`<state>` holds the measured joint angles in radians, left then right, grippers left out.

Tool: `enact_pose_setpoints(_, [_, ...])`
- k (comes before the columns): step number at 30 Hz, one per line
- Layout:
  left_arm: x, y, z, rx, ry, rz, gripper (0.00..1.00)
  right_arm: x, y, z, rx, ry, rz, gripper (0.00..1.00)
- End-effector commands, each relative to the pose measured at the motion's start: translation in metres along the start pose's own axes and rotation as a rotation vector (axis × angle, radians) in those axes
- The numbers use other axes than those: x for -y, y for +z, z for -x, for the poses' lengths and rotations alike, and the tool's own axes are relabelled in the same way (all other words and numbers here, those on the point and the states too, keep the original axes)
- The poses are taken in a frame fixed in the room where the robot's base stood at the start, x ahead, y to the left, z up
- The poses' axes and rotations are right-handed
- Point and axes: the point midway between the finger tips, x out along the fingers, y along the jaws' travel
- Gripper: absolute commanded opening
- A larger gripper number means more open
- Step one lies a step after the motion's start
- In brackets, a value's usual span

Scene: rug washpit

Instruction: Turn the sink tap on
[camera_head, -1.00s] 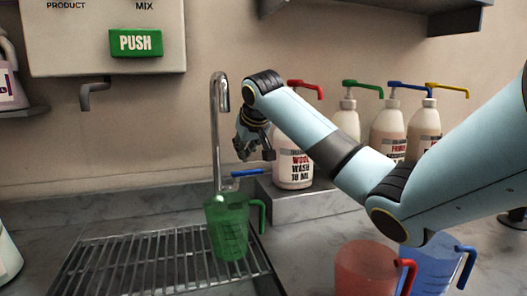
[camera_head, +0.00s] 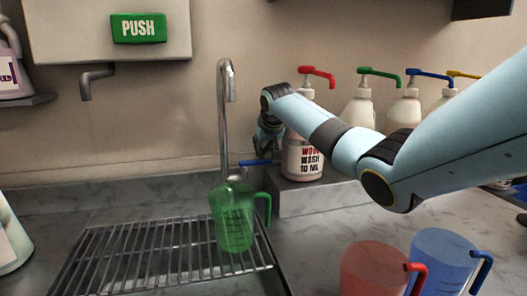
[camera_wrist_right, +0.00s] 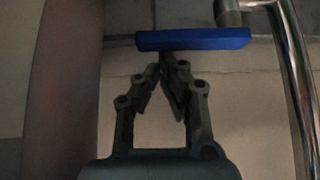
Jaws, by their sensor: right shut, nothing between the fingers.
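The sink tap (camera_head: 223,125) is a tall chrome pipe with a hooked spout, standing behind the drain grate. Its blue lever (camera_head: 256,162) points right from the tap's base; it also shows in the wrist view (camera_wrist_right: 193,39), lying crosswise. No water shows under the spout. My right gripper (camera_head: 262,151) is beside the lever's right end, partly hidden by my own arm. In the wrist view, its fingertips (camera_wrist_right: 166,68) are together and empty, close to the lever; I cannot tell whether they touch it. My left gripper is out of view.
A green measuring jug (camera_head: 234,220) stands on the grate (camera_head: 150,255) below the spout. A wool wash bottle (camera_head: 302,160) stands right of the gripper on a ledge, with several pump bottles beyond. Red (camera_head: 372,272) and blue (camera_head: 440,258) jugs stand front right.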

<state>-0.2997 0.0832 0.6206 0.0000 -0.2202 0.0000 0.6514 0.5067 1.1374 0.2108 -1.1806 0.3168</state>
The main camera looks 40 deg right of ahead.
Motion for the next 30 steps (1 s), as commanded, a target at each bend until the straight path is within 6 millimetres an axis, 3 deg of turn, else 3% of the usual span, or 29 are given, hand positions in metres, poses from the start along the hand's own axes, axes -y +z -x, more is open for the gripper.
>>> enact_pose_setpoints(14, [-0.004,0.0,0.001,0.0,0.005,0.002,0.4,0.0,0.0,-0.006,0.001,0.003,-0.003,0.0])
enact_pose_setpoints(24, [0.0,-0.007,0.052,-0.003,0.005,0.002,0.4,-0.003,0.012,0.011,0.003,0.155,-0.192,0.0])
enact_pose_setpoints(30, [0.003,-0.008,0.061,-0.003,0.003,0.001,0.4,-0.004,0.02,0.011,0.001,0.159,-0.196,0.0])
